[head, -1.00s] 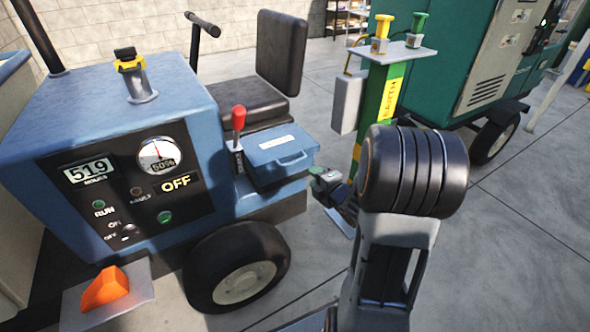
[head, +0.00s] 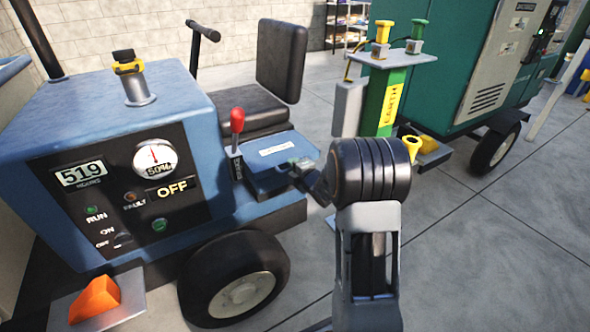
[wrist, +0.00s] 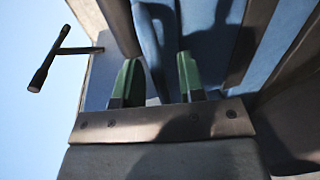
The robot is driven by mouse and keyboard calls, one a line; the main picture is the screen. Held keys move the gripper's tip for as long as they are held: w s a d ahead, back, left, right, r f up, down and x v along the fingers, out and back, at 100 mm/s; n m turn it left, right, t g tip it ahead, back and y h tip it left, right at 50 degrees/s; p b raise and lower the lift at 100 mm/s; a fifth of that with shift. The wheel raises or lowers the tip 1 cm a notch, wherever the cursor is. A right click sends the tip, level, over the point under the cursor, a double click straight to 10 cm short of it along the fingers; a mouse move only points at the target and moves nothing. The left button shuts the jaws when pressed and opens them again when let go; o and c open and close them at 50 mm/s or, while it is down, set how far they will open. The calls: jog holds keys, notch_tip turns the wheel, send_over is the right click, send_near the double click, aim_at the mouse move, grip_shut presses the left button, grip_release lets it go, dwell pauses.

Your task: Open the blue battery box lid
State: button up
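The blue battery box lid (head: 268,147) lies shut on its box, beside the seat of the blue tractor, with a pale label on top. My gripper (head: 298,167) is at the lid's front edge, where it covers the handle in the head view. In the wrist view my gripper's two green fingertips (wrist: 157,78) stand apart. A blue bar that looks like the lid handle (wrist: 155,45) runs between them, with gaps showing at its sides. I cannot tell whether either finger touches it.
A red-knobbed lever (head: 237,122) stands just left of the box. The black seat (head: 262,100) is behind it. A green post marked EARTH (head: 385,95) stands to the right, with a green cabinet (head: 460,80) beyond. The tractor's wheel (head: 240,285) is below.

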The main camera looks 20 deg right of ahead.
grip_shut()
dwell(0.4)
